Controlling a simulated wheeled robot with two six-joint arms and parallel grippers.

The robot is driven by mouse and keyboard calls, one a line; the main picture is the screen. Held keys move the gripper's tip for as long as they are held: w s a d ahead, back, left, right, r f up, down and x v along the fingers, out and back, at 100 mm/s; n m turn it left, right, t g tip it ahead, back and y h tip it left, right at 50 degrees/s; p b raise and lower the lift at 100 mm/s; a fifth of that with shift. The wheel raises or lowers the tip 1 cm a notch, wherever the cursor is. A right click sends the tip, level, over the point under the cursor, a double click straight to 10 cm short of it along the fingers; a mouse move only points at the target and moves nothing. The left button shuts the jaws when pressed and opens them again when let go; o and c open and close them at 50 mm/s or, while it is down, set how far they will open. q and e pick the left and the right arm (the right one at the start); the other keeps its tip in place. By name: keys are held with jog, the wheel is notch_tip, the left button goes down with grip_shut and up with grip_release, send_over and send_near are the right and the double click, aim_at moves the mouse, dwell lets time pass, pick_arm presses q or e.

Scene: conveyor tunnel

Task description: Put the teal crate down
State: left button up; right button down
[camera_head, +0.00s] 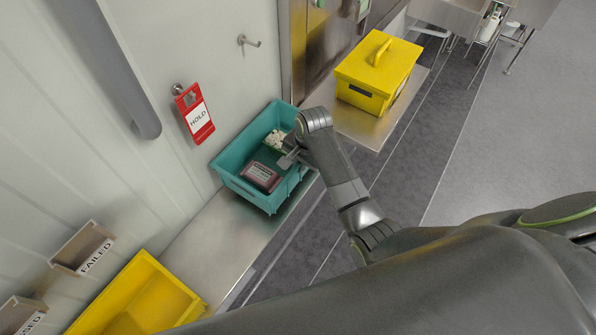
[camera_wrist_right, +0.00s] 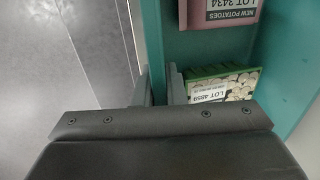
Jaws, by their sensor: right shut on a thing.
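The teal crate (camera_head: 241,190) is in the middle of the head view, over the steel ledge (camera_head: 225,240) along the wall. I cannot tell whether its base touches the ledge. My right gripper (camera_head: 289,158) is shut on the crate's right-hand wall. In the right wrist view the fingers (camera_wrist_right: 161,88) pinch the teal wall (camera_wrist_right: 153,45). Inside the crate are a pink box (camera_head: 261,176) labelled "NEW POTATOES LOT 3434" and a green box (camera_wrist_right: 241,84) of pale round items labelled "LOT 4859". My left gripper is not in view.
A yellow lidded box (camera_head: 375,75) stands on the ledge beyond the crate. An open yellow bin (camera_head: 140,295) is at the near end. A red HOLD tag (camera_head: 195,113) hangs on the wall by the crate. Bare ledge lies between the crate and the yellow bin.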

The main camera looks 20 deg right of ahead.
jog(key=shift+w+f, duration=0.1)
jog(key=shift+f, duration=0.35)
jog(key=shift+f+p, duration=0.35)
jog(key=shift+f, duration=0.6)
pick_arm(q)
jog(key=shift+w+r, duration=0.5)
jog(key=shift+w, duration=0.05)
pick_arm(e)
jog(key=shift+f, duration=0.65)
jog(key=c, duration=1.9)
grip_release()
jog(key=shift+f, duration=0.15)
jog(key=shift+c, duration=0.2)
jog(key=o, duration=0.4)
jog(key=shift+s, duration=0.2)
jog(key=shift+o, duration=0.2)
